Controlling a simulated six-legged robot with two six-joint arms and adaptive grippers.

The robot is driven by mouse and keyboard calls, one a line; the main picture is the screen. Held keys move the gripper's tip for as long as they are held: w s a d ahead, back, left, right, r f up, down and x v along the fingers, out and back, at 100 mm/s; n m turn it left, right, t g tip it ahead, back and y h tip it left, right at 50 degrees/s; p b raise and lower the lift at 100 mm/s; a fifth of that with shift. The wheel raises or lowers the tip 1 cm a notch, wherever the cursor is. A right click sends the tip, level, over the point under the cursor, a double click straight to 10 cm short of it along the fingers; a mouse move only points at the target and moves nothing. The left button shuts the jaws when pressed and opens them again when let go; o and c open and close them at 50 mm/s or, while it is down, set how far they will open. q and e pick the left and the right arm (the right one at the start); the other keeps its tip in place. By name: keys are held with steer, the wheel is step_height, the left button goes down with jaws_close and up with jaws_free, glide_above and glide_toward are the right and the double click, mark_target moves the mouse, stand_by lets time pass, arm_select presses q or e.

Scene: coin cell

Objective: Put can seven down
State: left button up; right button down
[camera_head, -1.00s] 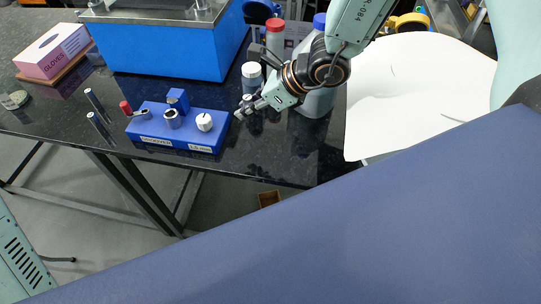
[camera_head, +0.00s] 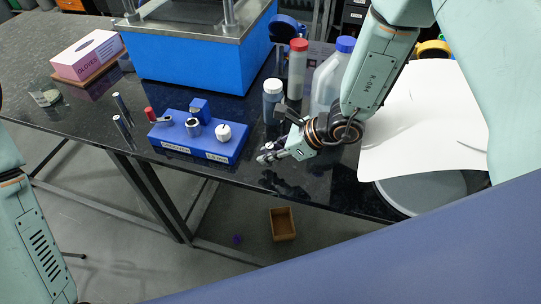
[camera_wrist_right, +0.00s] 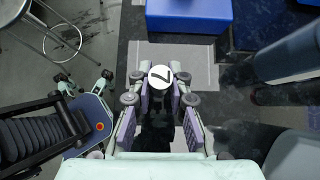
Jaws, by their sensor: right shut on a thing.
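Can seven (camera_wrist_right: 161,76) shows in the right wrist view as a small white disc marked 7, between the fingertips. My right gripper (camera_wrist_right: 160,88) is shut on it. In the head view my right gripper (camera_head: 270,152) is over the black table near its front edge, to the right of the blue block. The can is too small there to make out clearly. Whether it touches the table cannot be told. My left gripper is out of view; only part of the left arm shows at the left edge.
The blue block (camera_head: 172,141) holds small metal and white parts. Behind the gripper stand a white-capped bottle (camera_head: 272,104), a red-capped bottle (camera_head: 297,75) and a blue-capped jug (camera_head: 328,83). White sheet (camera_head: 430,125) lies right. The black table (camera_head: 75,115) is bare at left front.

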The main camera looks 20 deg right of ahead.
steer(key=shift+f, duration=0.6)
steer(key=shift+w+f, duration=0.4)
steer(key=shift+s, duration=0.25)
steer(key=shift+s+f+b, duration=0.1)
steer(key=shift+s+b, duration=0.05)
steer(key=shift+b, duration=0.15)
steer(key=c, duration=1.6)
jaws_free()
steer(key=shift+c, duration=0.2)
steer(key=o, duration=0.4)
steer(key=shift+w+f, duration=0.15)
steer(key=shift+w, duration=0.2)
steer(key=shift+c, duration=0.2)
steer(key=shift+s+r, duration=0.2)
steer(key=shift+s, duration=0.1)
steer(key=shift+d+r+p, duration=0.15)
steer(key=shift+r+p, duration=0.25)
steer(key=shift+p, duration=0.05)
steer(key=v, duration=0.7)
steer(key=shift+f, duration=0.1)
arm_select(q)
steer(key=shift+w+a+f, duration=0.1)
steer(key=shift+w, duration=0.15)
arm_select(e)
steer(key=shift+w, duration=0.1)
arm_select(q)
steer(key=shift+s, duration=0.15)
arm_select(e)
steer(key=shift+d, duration=0.1)
